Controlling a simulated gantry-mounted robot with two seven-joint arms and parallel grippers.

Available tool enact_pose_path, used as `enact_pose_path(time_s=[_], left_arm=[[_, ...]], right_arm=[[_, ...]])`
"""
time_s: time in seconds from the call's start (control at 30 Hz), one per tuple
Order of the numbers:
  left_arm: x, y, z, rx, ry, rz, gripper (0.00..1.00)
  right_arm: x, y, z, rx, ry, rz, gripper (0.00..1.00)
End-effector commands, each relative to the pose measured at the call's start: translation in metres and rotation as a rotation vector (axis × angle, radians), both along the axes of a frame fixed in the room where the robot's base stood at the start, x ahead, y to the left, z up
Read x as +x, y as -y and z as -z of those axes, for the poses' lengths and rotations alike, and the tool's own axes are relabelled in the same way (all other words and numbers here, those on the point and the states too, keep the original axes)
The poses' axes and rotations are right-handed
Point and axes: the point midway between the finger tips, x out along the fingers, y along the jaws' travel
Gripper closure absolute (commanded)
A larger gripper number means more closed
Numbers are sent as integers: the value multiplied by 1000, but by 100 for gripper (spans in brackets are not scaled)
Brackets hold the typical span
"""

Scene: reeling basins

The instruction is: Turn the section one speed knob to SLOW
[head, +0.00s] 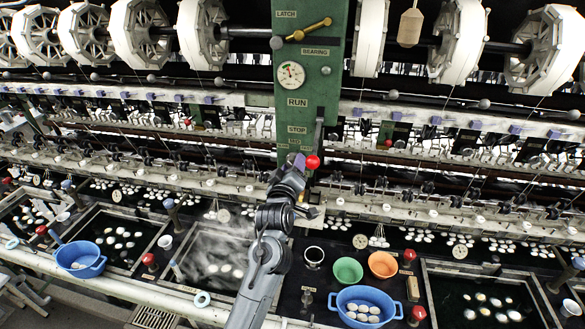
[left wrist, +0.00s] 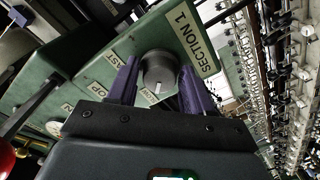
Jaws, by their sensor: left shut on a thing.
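The section one speed knob (left wrist: 158,70) is a dark round knob with a white mark, on a green panel (left wrist: 112,62) marked SECTION 1 in the left wrist view. Its white mark points toward the bottom of that picture.
A red-ended lever (head: 312,162) is close beside my left gripper, below the RUN and STOP labels on the green column (head: 311,90). Basins with cocoons, blue tubs (head: 80,259) and small bowls (head: 348,270) line the bench below. Reels and rods run across above.

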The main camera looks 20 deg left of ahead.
Motion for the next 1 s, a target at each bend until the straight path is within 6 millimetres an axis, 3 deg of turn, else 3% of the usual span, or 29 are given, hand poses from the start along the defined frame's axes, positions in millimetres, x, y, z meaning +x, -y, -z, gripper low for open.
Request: enact_pose_path(time_s=[0.37,0.4,0.47,1.0], left_arm=[[0,-1,0,-7,0,-1,80],[0,-1,0,-7,0,-1,44],[0,-1,0,-7,0,-1,35],[-7,8,-2,-6,0,8,35]], right_arm=[[0,1,0,-4,1,-3,100],[0,1,0,-5,0,-4,100],[0,2,0,-8,0,-5,100],[1,2,-8,-8,2,-5,100]])
